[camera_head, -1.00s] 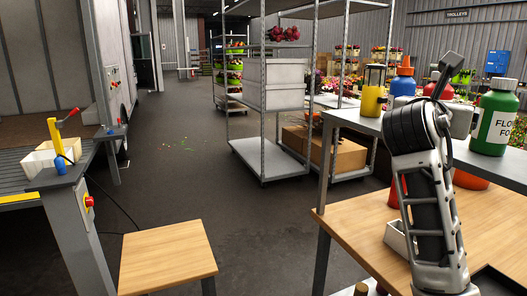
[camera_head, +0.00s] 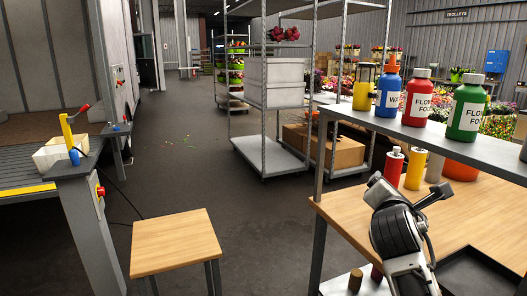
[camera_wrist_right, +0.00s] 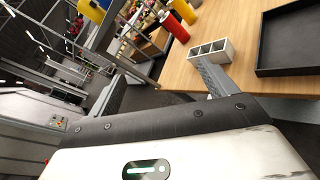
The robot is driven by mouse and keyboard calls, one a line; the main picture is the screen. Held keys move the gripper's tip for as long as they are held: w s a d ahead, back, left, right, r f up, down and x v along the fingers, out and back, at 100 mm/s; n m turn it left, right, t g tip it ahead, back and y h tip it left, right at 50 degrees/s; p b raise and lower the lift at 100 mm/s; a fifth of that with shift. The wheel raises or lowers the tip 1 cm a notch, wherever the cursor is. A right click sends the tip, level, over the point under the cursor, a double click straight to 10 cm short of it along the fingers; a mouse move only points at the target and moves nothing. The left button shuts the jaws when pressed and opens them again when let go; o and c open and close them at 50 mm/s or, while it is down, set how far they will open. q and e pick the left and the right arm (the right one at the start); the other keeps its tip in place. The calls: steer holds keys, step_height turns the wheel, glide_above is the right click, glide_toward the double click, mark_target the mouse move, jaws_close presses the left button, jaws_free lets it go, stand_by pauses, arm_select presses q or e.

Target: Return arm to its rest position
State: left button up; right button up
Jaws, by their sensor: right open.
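My right arm (camera_head: 400,236) comes in at the lower right of the head view, over the near part of the wooden bench. Its black joint shows; the gripper's fingers cannot be made out there. In the right wrist view my right gripper (camera_wrist_right: 160,86) has its two fingers wide apart with nothing between them. A small white divided box (camera_wrist_right: 212,52) stands on the bench beyond the right-hand finger; I cannot tell whether they touch. My left arm and gripper are not in view.
The wooden bench (camera_head: 460,217) holds a black tray (camera_head: 478,272) and a red and a yellow canister. A grey shelf (camera_head: 450,142) above carries several bottles. A wooden stool (camera_head: 176,240) stands at lower left. Open floor (camera_head: 190,160) lies between stool and trolley (camera_head: 270,155).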

steer(key=s+a+f+m+g+y, duration=0.1)
steer(key=s+a+f+m+y, duration=0.15)
steer(key=f, duration=0.55)
steer(key=s+a+f+m+y, duration=0.2)
steer(key=s+f+m, duration=0.15)
steer(key=f, duration=0.35)
steer(key=s+a+f+m+g+y, duration=0.15)
steer(key=s+f, duration=0.25)
steer(key=f, duration=0.4)
steer(key=s+a+f+m+y, duration=0.1)
steer(key=s+a+f+m, duration=0.1)
steer(key=s, duration=0.4)
steer(key=s+a+f+m+g+y, duration=0.1)
steer(key=s+a+f+m, duration=0.1)
steer(key=s+f+m, duration=0.3)
steer(key=s+a+f+m+y, duration=0.2)
steer(key=s+f+m, duration=0.2)
steer(key=s+m, duration=0.2)
steer(key=shift+s, duration=1.25)
steer(key=shift+a+m+g, duration=0.1)
steer(key=shift+m+g, duration=0.15)
